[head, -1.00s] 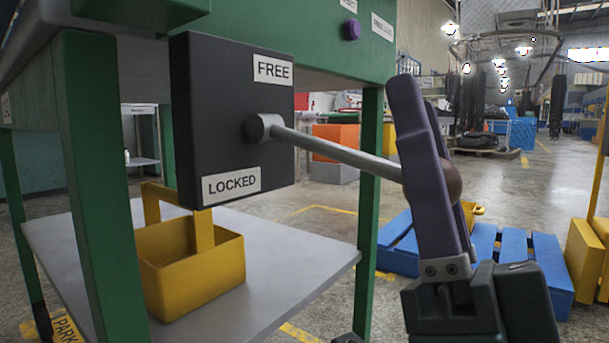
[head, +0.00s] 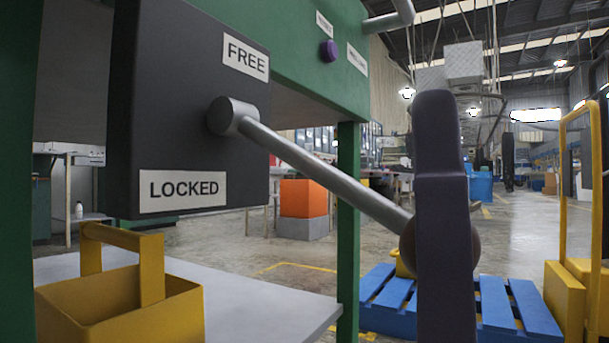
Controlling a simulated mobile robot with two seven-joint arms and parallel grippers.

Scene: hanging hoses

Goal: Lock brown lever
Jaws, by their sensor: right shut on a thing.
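The lever is a grey rod (head: 325,172) with a brown ball knob (head: 407,247) at its far end. It comes out of a round hub on a dark box (head: 165,120) and slopes down to the right. The box has a FREE label (head: 246,55) at its upper right and a LOCKED label (head: 183,190) at its lower left. My right gripper (head: 442,160) has purple fingers and is shut on the knob. The near finger covers most of the knob and hides the other finger. My left gripper is not in view.
The box hangs on a green frame (head: 348,230) with a purple button (head: 328,51). A grey shelf (head: 265,310) below carries a yellow open-top carrier (head: 120,312). A blue pallet (head: 385,300) and a yellow trolley (head: 567,300) stand at right. Floor shows between frame and pallet.

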